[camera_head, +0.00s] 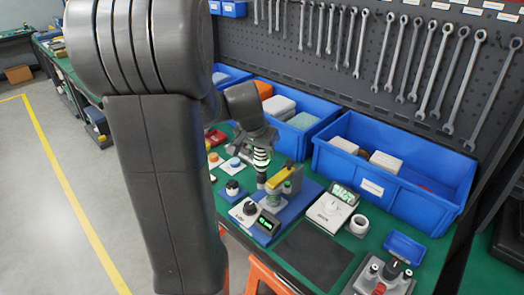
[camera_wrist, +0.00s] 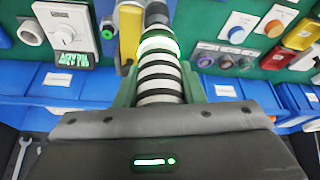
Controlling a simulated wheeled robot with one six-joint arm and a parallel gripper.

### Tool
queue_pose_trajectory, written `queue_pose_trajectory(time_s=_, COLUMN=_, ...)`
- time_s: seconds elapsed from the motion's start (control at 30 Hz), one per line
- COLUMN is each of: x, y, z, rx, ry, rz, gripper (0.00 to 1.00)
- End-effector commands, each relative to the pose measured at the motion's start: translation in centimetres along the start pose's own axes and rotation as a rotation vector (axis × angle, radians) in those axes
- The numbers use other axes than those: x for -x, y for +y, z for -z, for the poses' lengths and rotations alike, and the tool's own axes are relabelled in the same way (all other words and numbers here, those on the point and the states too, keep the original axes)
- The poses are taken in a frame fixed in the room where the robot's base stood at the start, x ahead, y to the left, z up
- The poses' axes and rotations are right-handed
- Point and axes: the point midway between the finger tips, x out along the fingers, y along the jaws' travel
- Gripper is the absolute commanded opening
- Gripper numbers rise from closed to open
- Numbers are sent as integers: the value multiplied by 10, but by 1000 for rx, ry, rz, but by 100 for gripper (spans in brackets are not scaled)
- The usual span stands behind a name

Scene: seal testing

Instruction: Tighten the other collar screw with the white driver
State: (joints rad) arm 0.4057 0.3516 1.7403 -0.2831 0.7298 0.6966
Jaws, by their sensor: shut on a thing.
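My gripper (camera_head: 258,138) is shut on the white driver (camera_head: 262,156), whose handle has black and white bands. In the wrist view the banded handle (camera_wrist: 160,82) stands between my fingers, with a bright ring near its far end. The driver points down, beside a fixture (camera_head: 284,181) with a yellow top on a blue base. In the wrist view its tip end overlaps the fixture's edge, next to the yellow part (camera_wrist: 131,32). The collar and its screws cannot be made out. I cannot tell whether the tip touches a screw.
A white meter (camera_head: 330,209) with a lit display stands right of the fixture. A grey control box (camera_head: 382,284) is at the front right. Blue bins (camera_head: 395,186) line the back below hanging wrenches. A dark mat (camera_head: 314,256) lies clear in front.

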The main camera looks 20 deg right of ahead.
Motion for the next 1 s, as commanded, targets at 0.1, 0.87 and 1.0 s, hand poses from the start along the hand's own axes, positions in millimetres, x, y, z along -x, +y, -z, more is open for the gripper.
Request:
queue_pose_trajectory(time_s=0.1, x=0, y=0, z=0, rx=0, ry=0, rz=0, gripper=8)
queue_pose_trajectory(time_s=0.87, x=29, y=0, z=12, rx=0, ry=1, rz=1, gripper=8)
queue_pose_trajectory(time_s=1.0, x=38, y=0, z=15, rx=0, ry=1, rz=1, gripper=8)
